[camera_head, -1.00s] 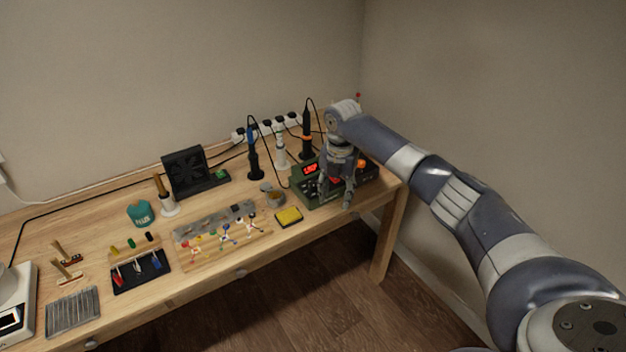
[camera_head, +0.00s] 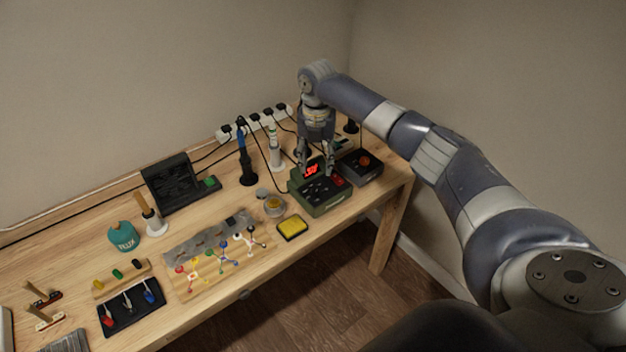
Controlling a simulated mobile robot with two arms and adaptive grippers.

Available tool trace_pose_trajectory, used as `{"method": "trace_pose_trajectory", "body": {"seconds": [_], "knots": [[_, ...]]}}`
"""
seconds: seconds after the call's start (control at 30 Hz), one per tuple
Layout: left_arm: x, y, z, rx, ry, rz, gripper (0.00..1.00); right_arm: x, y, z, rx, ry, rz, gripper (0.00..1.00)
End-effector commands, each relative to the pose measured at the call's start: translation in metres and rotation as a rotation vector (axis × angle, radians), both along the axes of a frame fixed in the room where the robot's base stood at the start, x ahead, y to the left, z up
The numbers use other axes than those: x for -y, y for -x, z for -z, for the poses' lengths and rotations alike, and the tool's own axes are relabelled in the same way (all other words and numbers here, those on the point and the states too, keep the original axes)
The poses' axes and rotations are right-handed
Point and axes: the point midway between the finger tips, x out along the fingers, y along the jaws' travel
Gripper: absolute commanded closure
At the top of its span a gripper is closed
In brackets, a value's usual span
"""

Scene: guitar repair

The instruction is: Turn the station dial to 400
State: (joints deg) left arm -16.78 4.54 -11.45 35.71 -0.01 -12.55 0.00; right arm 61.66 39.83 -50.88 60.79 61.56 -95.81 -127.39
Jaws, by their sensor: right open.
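The soldering station (camera_head: 321,204) is a green box with a dark sloped front panel at the right part of the bench. Its red display (camera_head: 312,170) is lit, but the digits are too small to read. Small controls show on the panel; I cannot tell clearly which one is the dial. My right gripper (camera_head: 316,172) points down over the station's back part, its two fingers apart on either side of the display. Nothing shows between them. I cannot tell whether a finger touches the station. My left gripper is not in view.
A dark box with a red-orange knob (camera_head: 364,160) stands right of the station. Soldering irons in stands (camera_head: 246,165) and a power strip (camera_head: 255,122) are behind and left. A yellow sponge (camera_head: 292,227), a tin (camera_head: 273,205) and a parts board (camera_head: 215,255) lie left of it.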

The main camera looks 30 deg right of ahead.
Motion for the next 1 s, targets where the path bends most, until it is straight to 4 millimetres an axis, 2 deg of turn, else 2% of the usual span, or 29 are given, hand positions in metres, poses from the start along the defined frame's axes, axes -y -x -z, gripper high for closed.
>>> {"method": "trace_pose_trajectory", "body": {"seconds": [0.2, 0.4, 0.63, 0.87, 1.0], "knots": [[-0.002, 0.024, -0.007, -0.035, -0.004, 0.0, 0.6, -0.001, 0.001, 0.043, -0.005, 0.0, -0.001, 0.55], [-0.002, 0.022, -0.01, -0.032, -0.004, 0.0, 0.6, -0.001, 0.001, 0.073, -0.002, -0.001, 0.0, 0.55], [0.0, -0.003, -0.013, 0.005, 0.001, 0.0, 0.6, 0.0, 0.001, 0.087, -0.001, 0.0, 0.0, 0.55], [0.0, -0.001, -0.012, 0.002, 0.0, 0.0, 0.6, 0.0, 0.0, 0.087, 0.0, 0.0, 0.0, 0.55], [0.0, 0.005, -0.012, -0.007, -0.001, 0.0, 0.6, 0.0, 0.0, 0.087, 0.0, 0.0, 0.0, 0.87]]}}
